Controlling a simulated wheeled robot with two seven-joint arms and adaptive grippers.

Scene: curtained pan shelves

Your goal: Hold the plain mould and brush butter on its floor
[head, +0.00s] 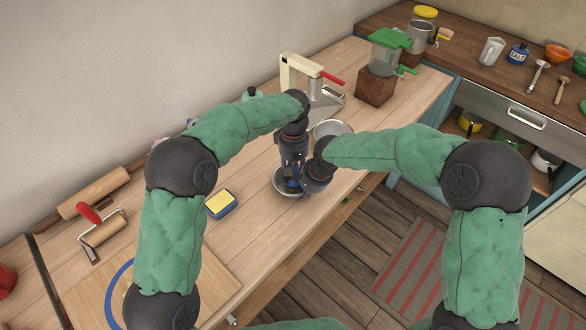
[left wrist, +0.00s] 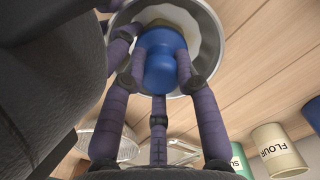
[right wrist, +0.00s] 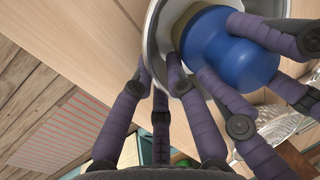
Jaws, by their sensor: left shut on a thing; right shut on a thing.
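The plain mould (head: 279,187) is a round, shiny metal pan at the front of the wooden counter, mostly hidden by my grippers in the head view. Its rim and pale inside show in the left wrist view (left wrist: 212,35). My right gripper (right wrist: 160,76) is shut on the mould's near wall, its fingers straddling the rim. My left gripper (left wrist: 160,72) is shut on a blue, round-handled brush (left wrist: 160,48), held inside the mould's opening. The blue handle also shows in the right wrist view (right wrist: 225,50). The brush's lower end and its contact with the floor are hidden.
A yellow and blue sponge (head: 221,204) lies left of the mould. Another metal dish (head: 333,128) and a press with a red handle (head: 315,90) stand behind. A rolling pin (head: 94,193) lies far left. The counter's front edge is close to the mould.

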